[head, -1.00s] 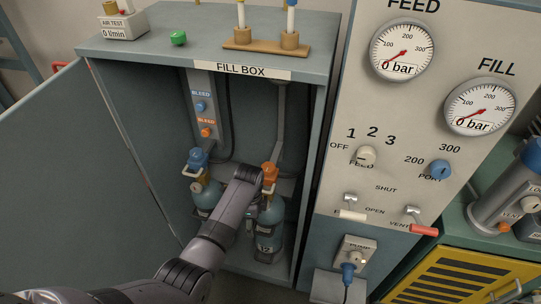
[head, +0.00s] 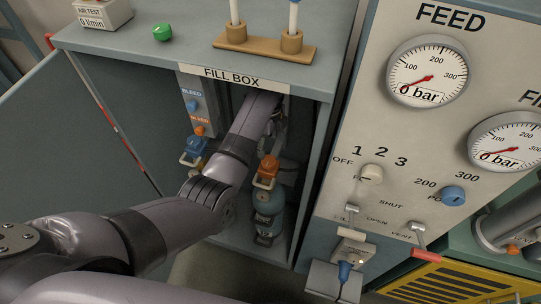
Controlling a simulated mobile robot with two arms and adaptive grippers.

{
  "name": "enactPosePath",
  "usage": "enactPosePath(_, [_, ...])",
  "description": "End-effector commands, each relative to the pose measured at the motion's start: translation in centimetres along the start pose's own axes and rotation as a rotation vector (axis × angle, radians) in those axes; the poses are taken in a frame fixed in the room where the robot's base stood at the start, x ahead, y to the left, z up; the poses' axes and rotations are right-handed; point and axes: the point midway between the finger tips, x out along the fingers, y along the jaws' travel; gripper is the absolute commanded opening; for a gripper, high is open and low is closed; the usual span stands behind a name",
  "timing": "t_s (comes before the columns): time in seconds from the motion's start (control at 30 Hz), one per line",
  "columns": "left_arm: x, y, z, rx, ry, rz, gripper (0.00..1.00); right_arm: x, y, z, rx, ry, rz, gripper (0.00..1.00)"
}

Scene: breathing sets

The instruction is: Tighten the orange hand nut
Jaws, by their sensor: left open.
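The orange hand nut (head: 268,166) sits on top of the right-hand blue-grey cylinder (head: 268,203) inside the open fill box. My left arm reaches in from the left, across the cabinet front and up into the box. My left gripper (head: 282,150) is open, above and behind the orange nut, partly hidden by its own arm and in shadow. I cannot tell whether it touches anything. A blue hand nut (head: 195,147) shows to the left; its cylinder is hidden behind my arm. My right gripper is not in view.
The cabinet door (head: 80,125) stands open at left. Blue (head: 191,106) and orange (head: 199,131) bleed knobs are on the box's inner left panel. A gauge panel (head: 340,205) with knobs and levers stands to the right. The fill box top holds a green button (head: 162,32) and a wooden stand (head: 262,48).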

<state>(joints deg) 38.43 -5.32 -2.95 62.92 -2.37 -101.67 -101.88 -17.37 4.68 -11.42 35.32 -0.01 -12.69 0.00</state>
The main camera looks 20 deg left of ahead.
Motion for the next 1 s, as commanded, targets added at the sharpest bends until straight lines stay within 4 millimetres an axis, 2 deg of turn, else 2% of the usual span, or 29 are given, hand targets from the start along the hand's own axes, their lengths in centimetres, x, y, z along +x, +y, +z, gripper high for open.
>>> enactPosePath(0.07, [1.8,0.1,-0.1,0.0,0.002,0.004,0.64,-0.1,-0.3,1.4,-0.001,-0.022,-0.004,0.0])
enactPosePath(0.17, [3.9,0.1,-0.1,0.0,0.002,0.004,0.64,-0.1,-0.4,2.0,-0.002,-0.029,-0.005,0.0])
enactPosePath(0.27, [5.7,0.1,-0.1,0.001,0.002,0.003,0.64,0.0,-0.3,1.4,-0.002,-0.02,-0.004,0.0])
enactPosePath(0.4, [7.5,0.0,0.0,0.0,0.001,0.0,0.64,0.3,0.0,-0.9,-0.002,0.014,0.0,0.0])
enactPosePath(0.57, [8.3,0.0,0.0,0.0,0.0,-0.001,0.64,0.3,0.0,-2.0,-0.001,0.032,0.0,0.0])
enactPosePath(0.83, [8.4,0.0,0.0,0.0,0.0,-0.002,0.64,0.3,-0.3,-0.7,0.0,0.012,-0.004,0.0])
enactPosePath(1.0, [8.4,0.0,0.0,0.0,0.0,-0.001,0.53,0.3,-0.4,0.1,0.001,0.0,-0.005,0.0])
